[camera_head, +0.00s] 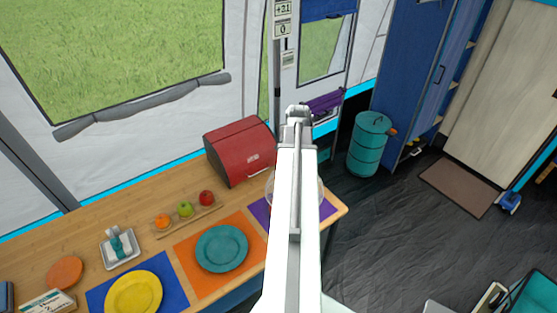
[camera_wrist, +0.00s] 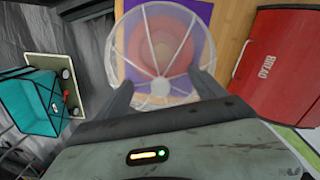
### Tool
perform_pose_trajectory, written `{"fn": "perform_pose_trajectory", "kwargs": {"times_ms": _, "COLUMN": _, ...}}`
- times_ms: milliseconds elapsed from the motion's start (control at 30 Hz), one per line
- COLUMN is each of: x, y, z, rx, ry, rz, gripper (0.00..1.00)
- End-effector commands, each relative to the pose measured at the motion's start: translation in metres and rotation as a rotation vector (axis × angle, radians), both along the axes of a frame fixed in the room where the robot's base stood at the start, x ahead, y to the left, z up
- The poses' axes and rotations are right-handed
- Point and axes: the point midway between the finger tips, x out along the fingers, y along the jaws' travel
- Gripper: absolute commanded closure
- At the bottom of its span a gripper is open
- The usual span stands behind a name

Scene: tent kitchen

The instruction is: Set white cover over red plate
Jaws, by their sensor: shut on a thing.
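The white cover (camera_wrist: 124,45), a round see-through mesh dome with pale ribs, is at my gripper (camera_wrist: 163,88) in the wrist view. My gripper's two fingers are on either side of its near part and are shut on it. The red plate (camera_wrist: 163,38) shows pinkish through the mesh, on a purple mat (camera_wrist: 199,38). The cover overlaps the plate in this view; I cannot tell whether it rests on the mat or hangs above it. In the head view my arm hides the plate and most of the cover; only a pale rim of the cover (camera_head: 320,190) shows.
A red bread box (camera_head: 238,152) stands behind the mats. A teal plate (camera_head: 222,248) on an orange mat and a yellow plate (camera_head: 134,293) on a blue mat lie to the left. Fruit stands on a board (camera_head: 187,220). The table's right edge (camera_head: 340,211) is close by.

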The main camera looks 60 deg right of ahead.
Motion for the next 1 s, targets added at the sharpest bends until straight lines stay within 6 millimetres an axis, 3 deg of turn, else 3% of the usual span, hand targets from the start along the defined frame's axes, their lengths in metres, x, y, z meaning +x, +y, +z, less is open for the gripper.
{"fn": "perform_pose_trajectory", "kwargs": {"times_ms": 267, "x": 0.003, "y": 0.002, "z": -0.006, "rx": 0.000, "ry": 0.000, "rz": 0.001, "gripper": 0.84}}
{"fn": "perform_pose_trajectory", "kwargs": {"times_ms": 700, "x": 0.008, "y": 0.006, "z": -0.050, "rx": 0.000, "ry": 0.000, "rz": 0.013, "gripper": 0.83}}
{"fn": "perform_pose_trajectory", "kwargs": {"times_ms": 1000, "x": 0.009, "y": 0.007, "z": -0.050, "rx": 0.000, "ry": 0.000, "rz": 0.014, "gripper": 0.83}}
